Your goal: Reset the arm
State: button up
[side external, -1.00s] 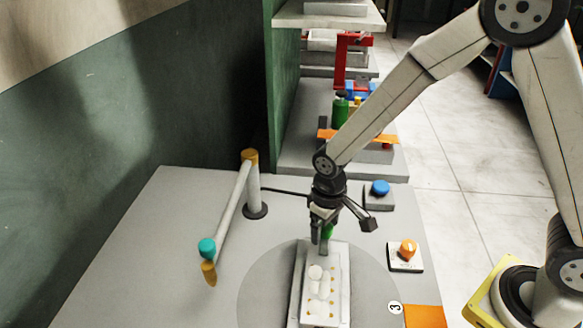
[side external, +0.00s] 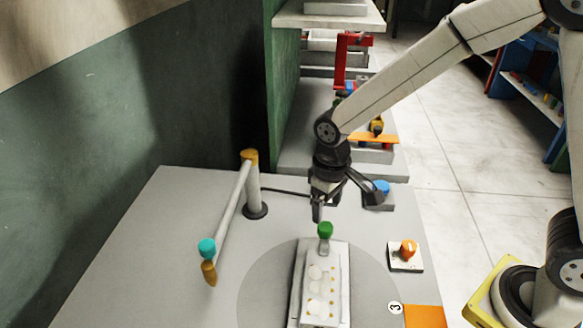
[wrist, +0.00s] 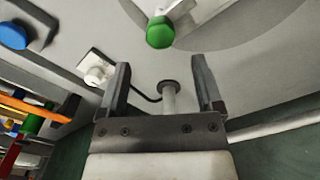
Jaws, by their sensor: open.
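My gripper (side external: 319,210) hangs over the grey table in the side external view, just behind and above a green knob (side external: 325,230) at the far end of a white tray (side external: 340,285). In the wrist view my gripper (wrist: 165,88) is open, with its two dark fingers apart and nothing between them. The green knob (wrist: 160,33) lies beyond the fingertips there, apart from them. The tray carries several whitish round pieces and small orange dots.
An orange knob (side external: 408,248) and a blue button (side external: 381,187) sit on the right. A green wall (side external: 80,180) bounds the left side. Shelves with coloured parts stand behind.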

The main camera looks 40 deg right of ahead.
jog(key=shift+r, duration=0.65)
jog(key=s+d+f+m+t, duration=0.1)
jog(key=s+d+m+t, duration=0.1)
jog(key=s+d, duration=0.6)
jog(key=shift+s+d+t, duration=0.3)
jog(key=shift+s+d, duration=0.05)
jog(key=shift+d, duration=0.8)
